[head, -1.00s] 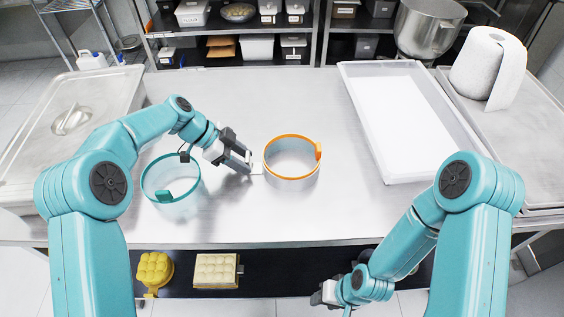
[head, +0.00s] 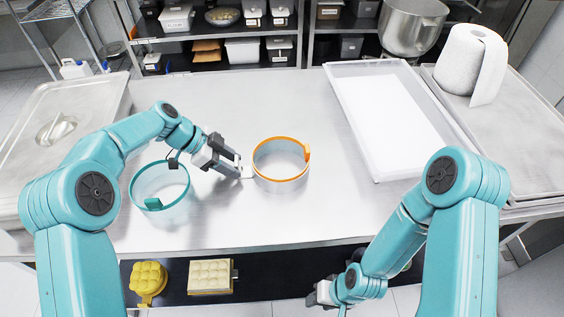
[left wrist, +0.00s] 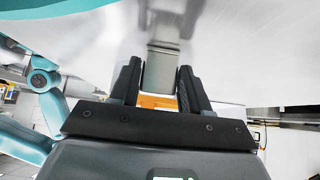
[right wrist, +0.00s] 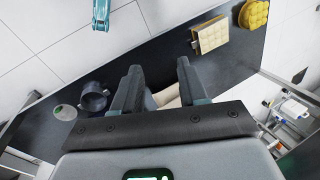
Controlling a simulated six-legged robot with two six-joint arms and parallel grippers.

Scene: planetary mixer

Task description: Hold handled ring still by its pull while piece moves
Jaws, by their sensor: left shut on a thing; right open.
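The handled ring (head: 281,178) is a metal ring with an orange rim and an orange tab on its right side. It stands on the steel table in the head view. A small pale pull (head: 247,172) sticks out from its left side. My left gripper (head: 240,170) is shut on this pull, low over the table. In the left wrist view a grey metal piece lies between the fingers (left wrist: 160,78), with orange behind it. My right gripper (head: 318,296) is low in front of the table; its fingers (right wrist: 155,85) are open and apart.
A clear ring with a teal rim (head: 158,186) stands left of my left gripper, under the forearm. A white tray (head: 385,120) lies at the right, with a paper towel roll (head: 468,62) beyond. Yellow moulds (head: 148,280) sit on the lower shelf.

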